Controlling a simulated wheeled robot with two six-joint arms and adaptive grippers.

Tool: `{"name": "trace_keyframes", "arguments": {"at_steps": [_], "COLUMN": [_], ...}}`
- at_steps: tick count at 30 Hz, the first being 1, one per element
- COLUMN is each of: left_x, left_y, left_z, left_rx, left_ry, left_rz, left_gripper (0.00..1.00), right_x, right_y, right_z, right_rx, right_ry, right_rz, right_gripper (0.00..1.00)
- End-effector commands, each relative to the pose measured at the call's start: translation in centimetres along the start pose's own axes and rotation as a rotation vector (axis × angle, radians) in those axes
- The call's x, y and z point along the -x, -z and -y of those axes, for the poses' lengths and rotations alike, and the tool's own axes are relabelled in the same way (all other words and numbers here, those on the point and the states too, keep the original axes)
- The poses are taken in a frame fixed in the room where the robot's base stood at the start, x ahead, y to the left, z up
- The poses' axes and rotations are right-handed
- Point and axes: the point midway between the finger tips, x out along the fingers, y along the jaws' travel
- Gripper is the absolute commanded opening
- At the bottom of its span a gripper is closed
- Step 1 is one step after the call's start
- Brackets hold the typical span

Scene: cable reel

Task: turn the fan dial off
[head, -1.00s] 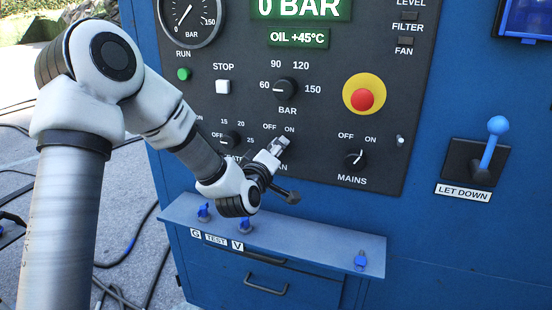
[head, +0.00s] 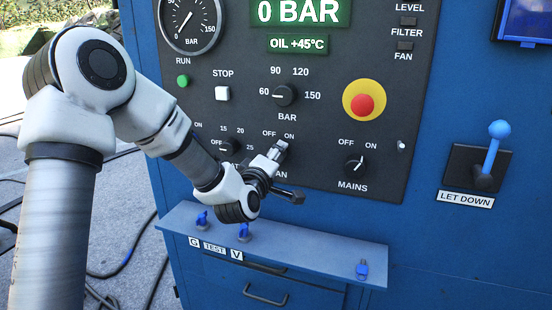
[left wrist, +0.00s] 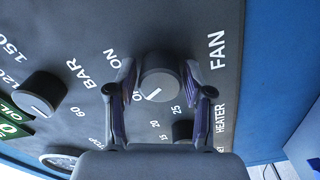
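The fan dial (left wrist: 160,78) is a round dark knob in the left wrist view, beside its FAN label. Its white mark points down-left there, on the side of the partly hidden OFF label; ON is farther up-left. My left gripper (left wrist: 160,66) has one finger on each side of the dial, with narrow gaps seeming to show, so it looks open around it. In the head view my left gripper (head: 277,152) is at the panel and covers the dial and part of the FAN label. My right gripper is not in view.
The heater dial (left wrist: 186,130) is close to one finger. The MAINS dial (head: 355,165), BAR dial (head: 284,94) and red emergency button (head: 362,104) are nearby. A blue ledge (head: 310,250) with several blue valves juts out below. The blue lever (head: 497,150) is far right.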

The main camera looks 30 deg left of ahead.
Motion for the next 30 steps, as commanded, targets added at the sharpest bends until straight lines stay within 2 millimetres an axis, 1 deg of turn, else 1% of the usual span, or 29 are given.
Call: {"name": "trace_keyframes", "arguments": {"at_steps": [8,11,14,18,21,24,30], "left_x": [0.0,0.4,1.8,4.7,6.4,7.3,7.5], "left_y": [0.0,0.0,0.0,0.0,0.0,0.0,0.0], "left_z": [0.0,0.1,0.1,0.0,0.0,0.1,0.0], "left_rx": [-0.001,0.0,0.0,0.002,0.001,0.001,-0.001], "left_ry": [0.001,0.002,0.002,0.001,0.001,0.001,0.001], "left_rz": [0.0,0.001,0.002,0.002,0.001,0.0,0.0], "left_gripper": [0.68,0.68,0.68,0.68,0.68,0.68,0.68], "right_x": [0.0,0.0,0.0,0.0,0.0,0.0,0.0], "right_y": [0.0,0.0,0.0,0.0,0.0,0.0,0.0], "right_z": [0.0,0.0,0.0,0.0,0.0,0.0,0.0], "right_rx": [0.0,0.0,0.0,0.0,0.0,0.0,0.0], "right_ry": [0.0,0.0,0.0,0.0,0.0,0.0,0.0], "right_rz": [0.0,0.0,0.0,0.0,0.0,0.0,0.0], "right_gripper": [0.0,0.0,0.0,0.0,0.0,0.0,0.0]}}
